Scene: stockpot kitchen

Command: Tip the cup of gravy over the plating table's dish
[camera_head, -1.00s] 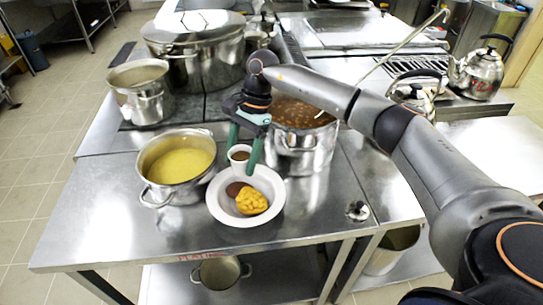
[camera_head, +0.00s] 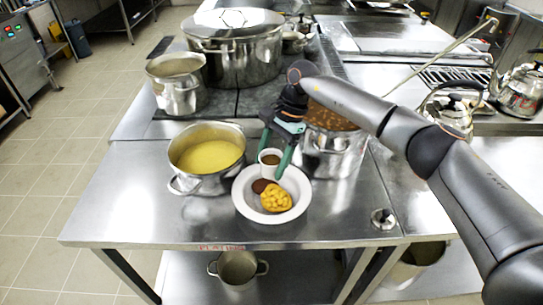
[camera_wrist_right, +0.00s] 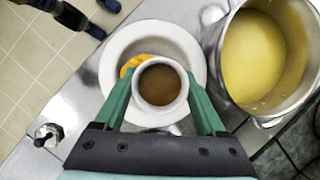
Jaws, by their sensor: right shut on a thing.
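The dish (camera_head: 246,206) is a white plate on the steel plating table (camera_head: 130,215). It holds a yellow-orange food mound (camera_head: 275,198) and a dark brown patch (camera_head: 260,186). My right gripper (camera_head: 276,158) is shut on a small white cup (camera_head: 270,170) of brown gravy, held over the back part of the dish. In the right wrist view the cup (camera_wrist_right: 160,62) sits between the green fingers and looks upright, with gravy inside. It hides part of the dish (camera_wrist_right: 190,45) and most of the food. My left gripper is not in view.
A pot of yellow soup (camera_head: 207,158) stands close left of the dish. A pot of brown stew (camera_head: 332,145) with a long ladle stands behind and right. A small knobbed lid (camera_head: 383,219) lies at the right. The table's front left is clear.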

